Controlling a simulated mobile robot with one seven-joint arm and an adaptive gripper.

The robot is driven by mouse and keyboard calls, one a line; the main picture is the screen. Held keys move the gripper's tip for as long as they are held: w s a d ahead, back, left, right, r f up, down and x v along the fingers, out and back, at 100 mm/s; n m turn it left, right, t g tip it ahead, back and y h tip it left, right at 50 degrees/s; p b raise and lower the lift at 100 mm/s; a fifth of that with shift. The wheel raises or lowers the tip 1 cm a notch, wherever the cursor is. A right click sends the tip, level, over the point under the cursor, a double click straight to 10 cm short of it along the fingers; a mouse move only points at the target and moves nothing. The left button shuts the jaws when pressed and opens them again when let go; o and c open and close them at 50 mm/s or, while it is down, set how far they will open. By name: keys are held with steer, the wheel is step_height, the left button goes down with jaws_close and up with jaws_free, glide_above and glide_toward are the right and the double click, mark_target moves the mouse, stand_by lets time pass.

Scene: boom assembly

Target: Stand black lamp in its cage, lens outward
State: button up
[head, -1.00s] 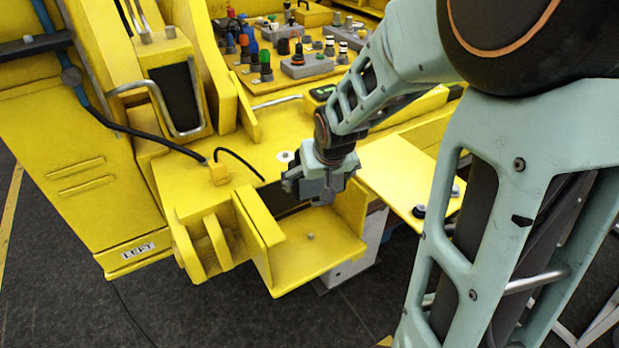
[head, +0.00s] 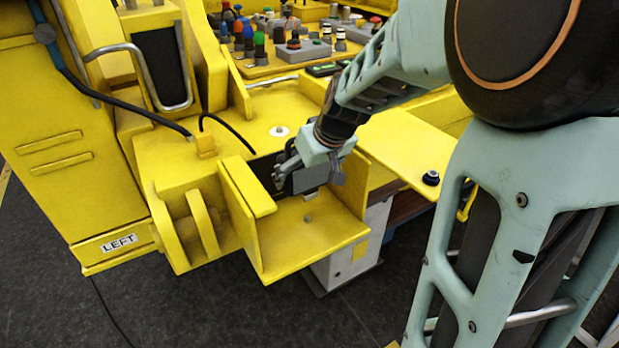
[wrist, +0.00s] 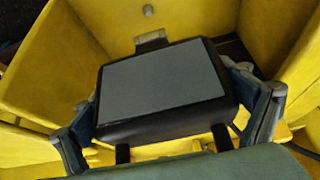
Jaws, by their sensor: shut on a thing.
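The black lamp (wrist: 150,120) is a black box with a flat grey lens face (wrist: 160,82) and a small metal tab (wrist: 150,40) at its far edge. My gripper (wrist: 165,105) is shut on it, one finger on each side. In the head view my gripper (head: 310,170) holds the lamp (head: 308,180) inside the back part of the yellow cage (head: 300,250), between its side walls. The grey face points toward the open front. The cage floor has a small stud (head: 309,218) in front of the lamp. Whether the lamp's underside touches the floor is hidden.
A yellow plate (head: 410,150) with a black knob lies right of the cage. A black cable (head: 230,135) runs behind it on the left. A control panel (head: 290,60) with several coloured knobs stands at the back. The space in front of the cage is free.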

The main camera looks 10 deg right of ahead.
mark_target(312, 195)
steer(key=shift+w+f, duration=0.1)
steer(key=shift+f+b, duration=2.15)
steer(key=shift+f, duration=0.65)
steer(key=shift+f+b, duration=1.5)
stand_by(0.4)
steer(key=o, duration=1.8)
steer(key=shift+c, duration=0.2)
steer(key=shift+s+f, duration=0.2)
steer(key=shift+v, duration=3.85)
steer(key=shift+w, duration=0.15)
